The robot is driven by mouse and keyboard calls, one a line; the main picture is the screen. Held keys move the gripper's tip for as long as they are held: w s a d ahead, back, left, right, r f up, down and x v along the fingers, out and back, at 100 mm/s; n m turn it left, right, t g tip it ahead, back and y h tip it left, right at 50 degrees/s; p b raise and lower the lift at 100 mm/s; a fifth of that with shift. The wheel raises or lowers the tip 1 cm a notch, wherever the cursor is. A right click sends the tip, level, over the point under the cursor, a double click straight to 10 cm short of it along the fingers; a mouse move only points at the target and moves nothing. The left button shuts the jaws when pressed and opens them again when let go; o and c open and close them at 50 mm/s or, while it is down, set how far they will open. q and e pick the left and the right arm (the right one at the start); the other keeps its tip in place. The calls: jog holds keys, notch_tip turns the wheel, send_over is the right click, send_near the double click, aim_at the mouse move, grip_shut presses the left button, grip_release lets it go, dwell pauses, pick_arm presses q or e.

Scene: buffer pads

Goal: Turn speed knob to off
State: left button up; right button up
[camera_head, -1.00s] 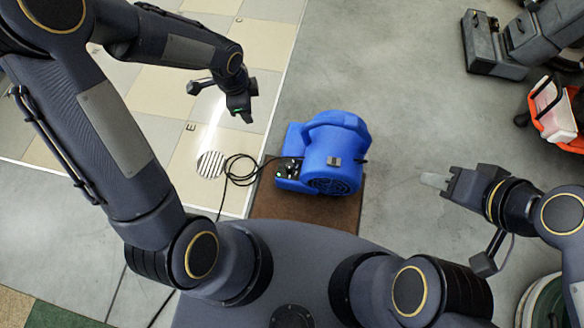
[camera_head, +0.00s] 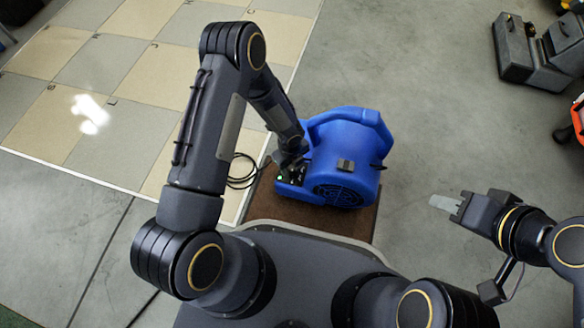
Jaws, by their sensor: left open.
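A blue air mover (camera_head: 345,150) stands on a brown mat (camera_head: 262,207) just in front of my base. Its small dark control panel (camera_head: 291,177), with a green light, is on its left side. The speed knob is too small to make out and is partly behind my gripper. My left gripper (camera_head: 290,163) is at the panel, reaching down from above; its fingers are mostly hidden, and I cannot tell whether they touch the knob. My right gripper (camera_head: 446,203) is to the right of the air mover, apart from it; its fingertips show as one pale piece.
A black cable (camera_head: 238,178) lies coiled left of the air mover. Dark grey equipment (camera_head: 530,50) stands at the far top right, with an orange item (camera_head: 579,118) below it. The grey floor between is clear.

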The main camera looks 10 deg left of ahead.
pick_arm(q)
jog(key=shift+f, duration=0.9)
jog(key=c, duration=1)
